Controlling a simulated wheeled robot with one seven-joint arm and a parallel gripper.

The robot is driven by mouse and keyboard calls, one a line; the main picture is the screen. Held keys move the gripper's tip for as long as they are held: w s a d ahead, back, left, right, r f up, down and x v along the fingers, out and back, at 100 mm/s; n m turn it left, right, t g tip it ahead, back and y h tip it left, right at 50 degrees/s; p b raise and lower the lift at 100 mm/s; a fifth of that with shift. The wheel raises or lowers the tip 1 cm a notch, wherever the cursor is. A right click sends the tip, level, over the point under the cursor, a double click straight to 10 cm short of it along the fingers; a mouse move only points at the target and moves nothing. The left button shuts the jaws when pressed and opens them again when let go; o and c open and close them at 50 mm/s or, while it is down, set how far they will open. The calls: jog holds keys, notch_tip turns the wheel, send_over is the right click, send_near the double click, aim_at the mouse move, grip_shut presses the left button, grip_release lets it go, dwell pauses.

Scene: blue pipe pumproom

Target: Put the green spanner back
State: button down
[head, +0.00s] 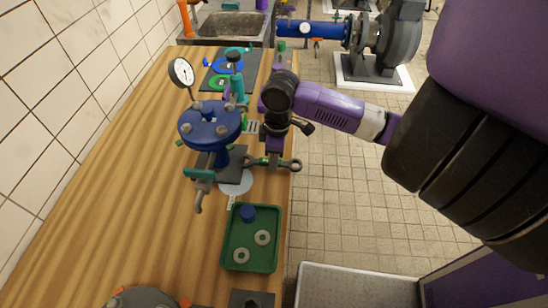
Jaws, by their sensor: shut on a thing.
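The green spanner (286,164) has grey ends and lies crosswise near the bench's right edge. The spanner's middle is partly hidden by the gripper. I cannot tell whether the spanner touches the bench top. The blue flanged valve assembly (209,123) stands on a dark base plate to the left of the gripper, with a round pressure gauge (181,72) above it.
A green tray (229,258) holds a blue cap (247,213) and two grey rings. A dark mat (211,76) with blue and green rings lies farther back, before a sink (228,25). A white disc (237,187) lies by the assembly. The wooden bench (120,190) is clear at left.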

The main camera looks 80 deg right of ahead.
jog(key=c, duration=1.3)
grip_release()
jog(key=shift+o, duration=0.2)
jog(key=shift+r, duration=0.1)
jog(key=shift+r+p, duration=0.25)
jog(key=shift+p, duration=0.15)
notch_tip(320, 180, up, 12)
jog(key=shift+s+r, duration=0.15)
jog(key=shift+s, duration=0.2)
